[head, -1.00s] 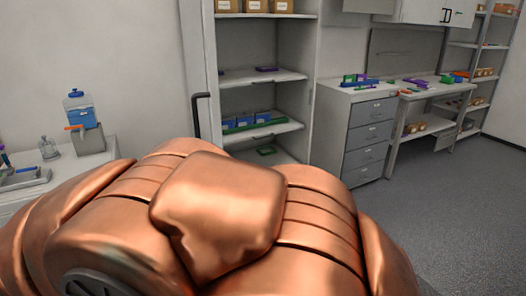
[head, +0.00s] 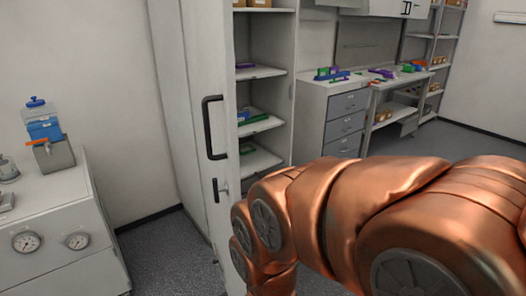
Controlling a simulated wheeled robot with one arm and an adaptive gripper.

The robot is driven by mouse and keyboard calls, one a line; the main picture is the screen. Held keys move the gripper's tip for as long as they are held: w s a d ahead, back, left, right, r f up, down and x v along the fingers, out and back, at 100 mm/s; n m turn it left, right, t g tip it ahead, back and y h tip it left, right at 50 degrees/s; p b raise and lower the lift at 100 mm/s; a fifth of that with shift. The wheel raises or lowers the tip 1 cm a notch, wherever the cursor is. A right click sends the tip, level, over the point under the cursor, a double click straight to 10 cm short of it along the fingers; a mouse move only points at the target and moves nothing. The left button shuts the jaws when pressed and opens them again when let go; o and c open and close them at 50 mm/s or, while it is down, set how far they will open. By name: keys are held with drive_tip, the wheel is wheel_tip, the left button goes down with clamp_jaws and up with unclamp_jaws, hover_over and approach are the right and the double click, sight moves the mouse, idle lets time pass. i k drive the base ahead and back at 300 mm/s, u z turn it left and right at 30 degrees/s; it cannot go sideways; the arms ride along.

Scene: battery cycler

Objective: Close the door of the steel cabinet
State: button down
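The steel cabinet (head: 294,60) stands in the middle of the head view with its shelves exposed. Its light grey door (head: 190,70) stands open at the left of the shelves, seen at a steep angle. The door has a long black handle (head: 207,128) and a smaller dark latch (head: 221,189) below it. My copper arm crosses the lower right, in front of the lower cabinet and the lower door edge. My gripper is not visible, so whether it touches the door cannot be seen.
A white bench with gauges (head: 60,230) stands at the left, bearing a blue-topped container (head: 42,128). A grey drawer unit (head: 345,122) and a workbench (head: 410,82) stand right of the cabinet. Floor (head: 165,255) is clear between the left bench and the door.

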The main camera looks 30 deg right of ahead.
sight(208, 25)
drive_tip(key=z, duration=0.35)
drive_tip(key=i, duration=0.5)
drive_tip(key=u, duration=1.45)
drive_tip(key=k, duration=0.4)
drive_tip(key=u, duration=0.6)
drive_tip(key=i, duration=0.5)
drive_tip(key=u, duration=0.05)
